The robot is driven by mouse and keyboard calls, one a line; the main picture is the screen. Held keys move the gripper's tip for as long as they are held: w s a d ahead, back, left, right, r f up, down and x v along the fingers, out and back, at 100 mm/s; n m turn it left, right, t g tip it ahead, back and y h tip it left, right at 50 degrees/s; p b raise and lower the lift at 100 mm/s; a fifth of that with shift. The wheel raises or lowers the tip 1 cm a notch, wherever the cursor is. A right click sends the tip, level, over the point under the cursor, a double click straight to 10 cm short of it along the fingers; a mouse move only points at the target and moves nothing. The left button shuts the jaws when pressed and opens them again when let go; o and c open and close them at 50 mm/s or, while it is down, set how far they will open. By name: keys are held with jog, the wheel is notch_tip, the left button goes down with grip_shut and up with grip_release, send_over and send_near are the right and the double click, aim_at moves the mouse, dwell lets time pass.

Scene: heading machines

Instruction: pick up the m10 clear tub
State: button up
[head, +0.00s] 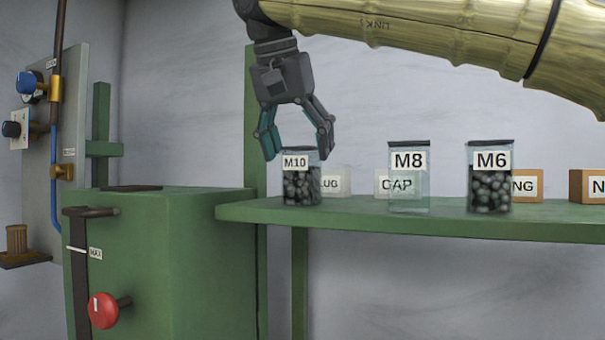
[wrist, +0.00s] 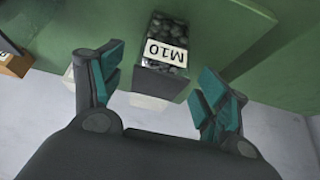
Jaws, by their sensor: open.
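The M10 clear tub (head: 301,185) stands upright at the left end of the green shelf in the head view. It is partly filled with dark round pieces and has a white M10 label and a dark rim. My gripper (head: 294,143) is open, pointing down, with its fingers around the tub's top in the picture. In the wrist view the tub (wrist: 165,50) lies beyond and between the open fingertips of my gripper (wrist: 160,82). I see no contact with the tub. Its label appears upside down there.
The green shelf (head: 350,214) also holds an M8 tub (head: 409,190), which looks empty, and a filled M6 tub (head: 490,190). Small labelled boxes stand behind, including a white CAP box (head: 384,184). A green machine (head: 200,260) with a red knob (head: 103,310) stands left.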

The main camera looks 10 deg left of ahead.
aim_at(302, 162)
jog(key=shift+d+f+p, duration=0.1)
jog(key=shift+f+p, duration=0.2)
jog(key=x, duration=0.3)
jog(key=shift+w, duration=0.45)
jog(key=shift+s+r, duration=0.1)
jog(key=shift+s, duration=0.35)
jog(key=shift+w, duration=0.3)
jog(key=c, duration=1.3)
jog(key=shift+s, duration=0.2)
jog(key=shift+c, duration=0.6)
jog(key=shift+w, duration=0.1)
